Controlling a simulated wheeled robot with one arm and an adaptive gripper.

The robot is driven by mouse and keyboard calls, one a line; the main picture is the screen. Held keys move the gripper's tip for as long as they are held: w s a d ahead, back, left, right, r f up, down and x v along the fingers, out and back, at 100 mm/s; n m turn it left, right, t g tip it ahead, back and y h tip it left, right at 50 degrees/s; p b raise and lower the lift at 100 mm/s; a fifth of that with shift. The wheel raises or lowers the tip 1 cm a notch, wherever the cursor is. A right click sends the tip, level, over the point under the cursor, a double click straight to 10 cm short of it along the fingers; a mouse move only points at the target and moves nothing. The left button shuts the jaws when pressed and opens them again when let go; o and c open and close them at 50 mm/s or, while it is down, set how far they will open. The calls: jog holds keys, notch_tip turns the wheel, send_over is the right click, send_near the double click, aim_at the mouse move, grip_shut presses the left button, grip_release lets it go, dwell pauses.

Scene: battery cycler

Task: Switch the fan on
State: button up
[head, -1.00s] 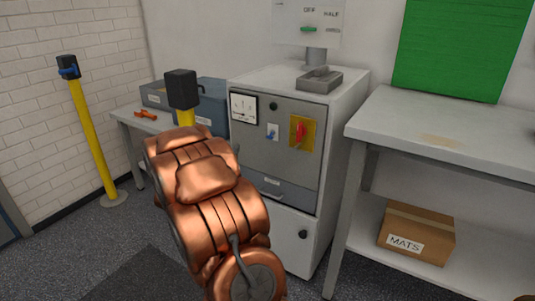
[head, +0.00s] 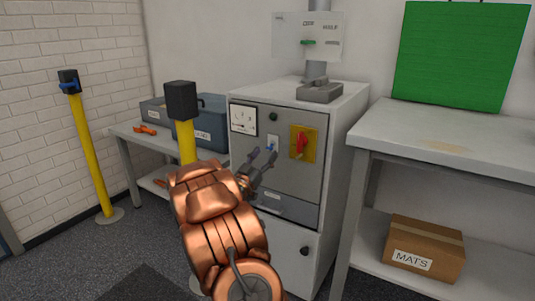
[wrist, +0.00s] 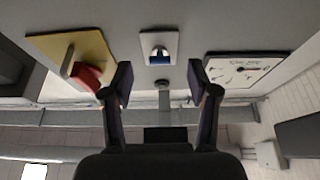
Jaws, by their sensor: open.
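A grey cabinet (head: 350,130) has a front panel with a small blue toggle switch (head: 271,147) on a white plate. My gripper (head: 264,157) is open and empty in front of this panel, close to the blue switch. In the wrist view the picture is upside down; the blue switch (wrist: 160,58) shows between and beyond the two open fingertips (wrist: 158,82), apart from them. A red rotary handle (head: 301,143) on a yellow plate sits to its right in the head view. No fan or readable fan label shows.
A dial meter (head: 243,118) is left of the switch. A clear sheet (head: 330,40) with a green bar (head: 308,42) hangs by a grey pipe above the cabinet. A yellow post (head: 185,140) stands left of the cabinet. A bench (head: 450,135) with a MATS box (head: 424,247) is right.

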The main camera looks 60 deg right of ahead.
aim_at(270, 147)
jog(key=shift+x, duration=1.2)
jog(key=shift+c, duration=0.3)
grip_shut()
